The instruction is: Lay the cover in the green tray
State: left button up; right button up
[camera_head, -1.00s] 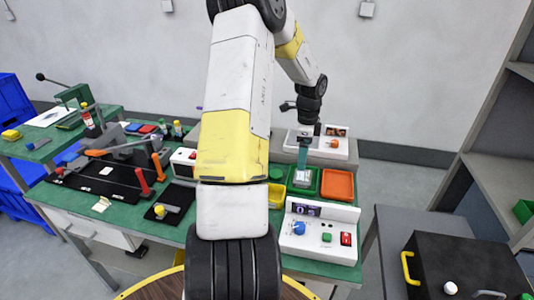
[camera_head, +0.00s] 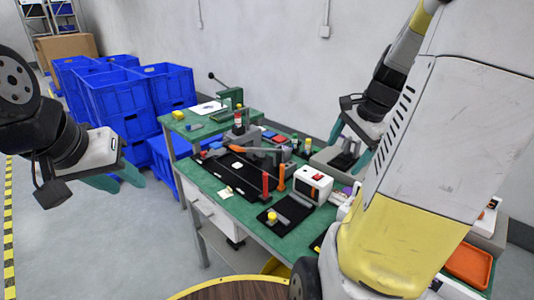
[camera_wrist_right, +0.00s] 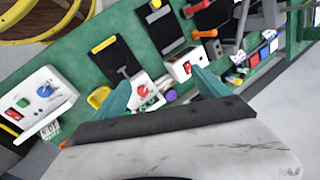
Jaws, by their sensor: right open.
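My right gripper (camera_head: 348,150) is open, raised over the back part of the green bench, with its teal fingers apart. In the right wrist view the same gripper (camera_wrist_right: 160,78) shows nothing held between its fingers. My left gripper (camera_head: 125,181) is open and empty in the air at the left, well away from the bench. The green tray is hidden behind my right arm in the head view, and I cannot make it out in the right wrist view. I cannot make out the cover in either view now.
The orange tray (camera_head: 470,265) shows at the right, past my right arm. A white box (camera_head: 312,185) and black mats with tools stand on the bench. Blue crates (camera_head: 120,95) stand behind it.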

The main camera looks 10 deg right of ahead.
jog(key=s+a+r+n, duration=0.2)
jog(key=s+a+n, duration=0.1)
jog(key=a+n, duration=0.2)
jog(key=s+a+r+n+t, duration=0.1)
jog(key=s+a+r+n, duration=0.1)
jog(key=a+n, duration=0.3)
jog(key=s+a+r+n+t, duration=0.1)
jog(key=s+a+n, duration=0.3)
jog(key=a, duration=0.7)
jog(key=shift+s+a+r+n+y, duration=0.3)
jog(key=shift+r+n+y, duration=0.1)
jog(key=shift+r+n, duration=0.55)
